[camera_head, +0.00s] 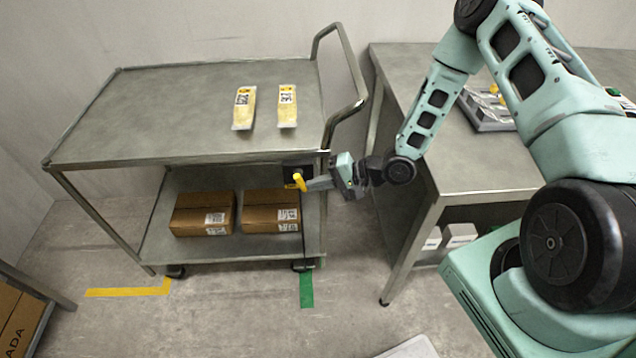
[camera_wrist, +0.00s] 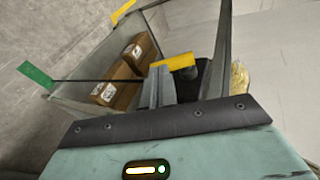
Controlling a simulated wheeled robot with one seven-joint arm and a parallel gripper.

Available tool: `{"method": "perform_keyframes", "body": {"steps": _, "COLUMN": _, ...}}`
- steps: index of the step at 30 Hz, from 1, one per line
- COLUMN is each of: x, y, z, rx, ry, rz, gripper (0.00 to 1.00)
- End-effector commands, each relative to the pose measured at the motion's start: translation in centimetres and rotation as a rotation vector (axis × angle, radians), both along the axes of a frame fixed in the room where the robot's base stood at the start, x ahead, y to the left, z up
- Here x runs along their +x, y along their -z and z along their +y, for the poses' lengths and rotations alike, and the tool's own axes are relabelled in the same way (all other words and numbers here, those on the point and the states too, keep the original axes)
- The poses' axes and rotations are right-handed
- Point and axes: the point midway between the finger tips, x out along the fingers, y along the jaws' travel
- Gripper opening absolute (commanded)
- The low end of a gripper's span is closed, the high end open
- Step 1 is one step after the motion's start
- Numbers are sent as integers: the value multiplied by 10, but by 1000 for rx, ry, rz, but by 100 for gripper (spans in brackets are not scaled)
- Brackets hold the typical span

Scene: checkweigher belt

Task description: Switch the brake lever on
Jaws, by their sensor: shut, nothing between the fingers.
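The brake lever (camera_head: 299,181) is a short yellow handle on a dark mount at the right end of the metal cart (camera_head: 120,155), just under its top shelf. In the wrist view the yellow lever (camera_wrist: 173,62) lies just past my fingertips, across their ends. My gripper (camera_head: 310,184) is shut and empty, reaching in from the right with its tips at the lever. In the wrist view my gripper (camera_wrist: 160,82) seems to touch or nearly touch the lever; I cannot tell which. Part of the dark mount (camera_wrist: 188,80) is hidden behind the fingers.
Two yellow packs (camera_head: 244,108) lie on the cart's top. Brown boxes (camera_head: 205,214) sit on its lower shelf. The cart's bent push handle (camera_head: 352,68) rises above my gripper. A metal table (camera_head: 455,170) stands close on the right. Yellow (camera_head: 128,291) and green (camera_head: 306,289) tape marks the floor.

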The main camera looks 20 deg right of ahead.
Motion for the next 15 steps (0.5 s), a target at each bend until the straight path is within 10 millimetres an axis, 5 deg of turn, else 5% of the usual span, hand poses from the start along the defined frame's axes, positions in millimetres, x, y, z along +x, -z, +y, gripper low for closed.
{"method": "perform_keyframes", "body": {"steps": 15, "x": 4, "y": 22, "z": 12, "rx": 9, "ry": 0, "rz": -2, "gripper": 0}}
